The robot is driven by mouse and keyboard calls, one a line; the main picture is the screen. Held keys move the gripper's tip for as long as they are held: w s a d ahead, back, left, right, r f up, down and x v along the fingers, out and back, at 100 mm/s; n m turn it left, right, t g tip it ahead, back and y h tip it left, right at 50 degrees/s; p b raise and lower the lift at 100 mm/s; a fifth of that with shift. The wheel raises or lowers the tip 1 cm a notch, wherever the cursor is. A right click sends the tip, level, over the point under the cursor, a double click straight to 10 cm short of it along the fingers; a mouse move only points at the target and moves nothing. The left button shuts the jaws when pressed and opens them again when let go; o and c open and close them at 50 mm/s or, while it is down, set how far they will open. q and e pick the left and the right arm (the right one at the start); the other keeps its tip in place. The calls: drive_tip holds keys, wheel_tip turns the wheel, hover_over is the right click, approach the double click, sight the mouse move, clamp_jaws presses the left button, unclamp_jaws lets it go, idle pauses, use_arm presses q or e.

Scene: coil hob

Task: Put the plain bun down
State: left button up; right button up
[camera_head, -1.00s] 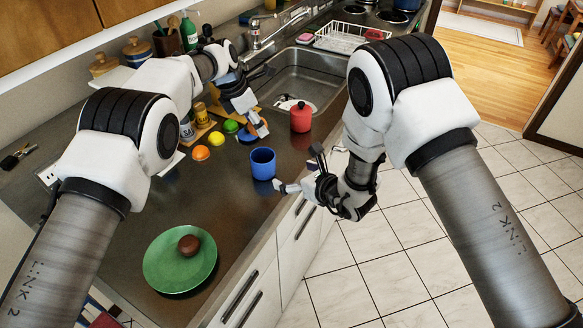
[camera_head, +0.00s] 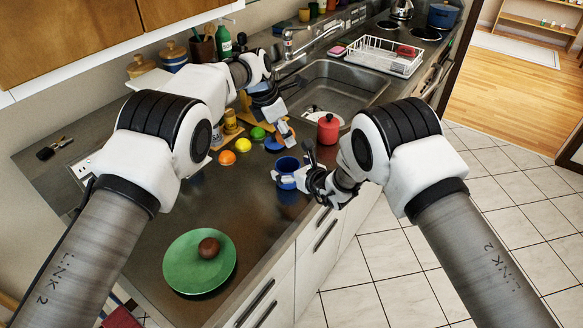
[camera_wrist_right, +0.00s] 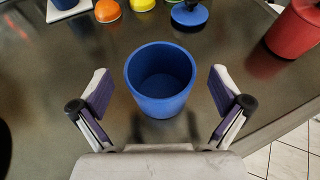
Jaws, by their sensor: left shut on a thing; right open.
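My left gripper (camera_head: 284,133) is over the counter near the sink, beside a blue round piece (camera_head: 273,146). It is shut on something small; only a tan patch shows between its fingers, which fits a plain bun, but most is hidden. A dark brown bun (camera_head: 208,248) rests on a green plate (camera_head: 185,272) at the near left, away from both grippers. My right gripper (camera_head: 290,178) is open at a blue cup (camera_head: 287,165). In the right wrist view the upright, empty cup (camera_wrist_right: 160,98) stands between and just beyond the open fingers, apart from them.
Orange (camera_head: 227,158), yellow (camera_head: 243,145) and green (camera_head: 257,133) round pieces lie left of the blue one. A red lidded pot (camera_head: 327,129) stands right, by the sink (camera_head: 345,92). The counter between the plate and cup is clear.

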drive_tip(key=shift+s, duration=0.1)
drive_tip(key=c, duration=1.5)
use_arm(q)
drive_tip(key=shift+w+n, duration=0.2)
drive_tip(key=shift+n, duration=0.4)
drive_tip(key=shift+w+a+f+n+t, duration=0.15)
drive_tip(key=shift+f+n+t, duration=0.25)
drive_tip(key=shift+n, duration=0.4)
drive_tip(key=shift+f+n+t+y, duration=0.3)
drive_tip(key=shift+n+y, duration=0.1)
drive_tip(key=shift+n, duration=0.4)
drive_tip(key=shift+r+n, duration=0.1)
drive_tip(key=shift+n, duration=0.5)
drive_tip(key=shift+s+d+r, duration=0.15)
drive_tip(key=shift+d+r, duration=0.1)
drive_tip(key=shift+r, duration=0.2)
drive_tip(key=shift+s+d+r, duration=0.1)
drive_tip(key=shift+d+r, duration=0.1)
drive_tip(key=shift+r, duration=0.2)
wheel_tip(320, 180, down, 8)
